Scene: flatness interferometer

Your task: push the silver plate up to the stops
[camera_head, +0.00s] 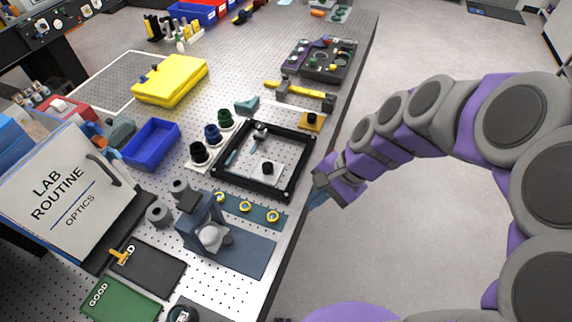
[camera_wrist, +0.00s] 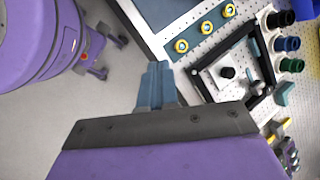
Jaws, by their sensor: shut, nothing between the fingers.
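The silver plate (camera_head: 255,174) is a pale square with a black knob, lying inside a black square frame (camera_head: 219,184) near the table's right edge. In the wrist view, the plate (camera_wrist: 213,74) lies right of my gripper, within the frame (camera_wrist: 196,77). My gripper (camera_head: 316,201) is shut and empty, its blue fingers beyond the table edge over the floor, apart from the frame and plate. Its fingers (camera_wrist: 155,84) also show in the wrist view. A small grey fitting (camera_head: 260,133) sits at the frame's far side. I cannot clearly make out the stops.
A blue strip with yellow rings (camera_head: 232,206) and a grey device (camera_head: 197,226) stand on the near side. Black, blue and green knobs (camera_head: 211,134) stand left of the frame. Open floor lies to the right.

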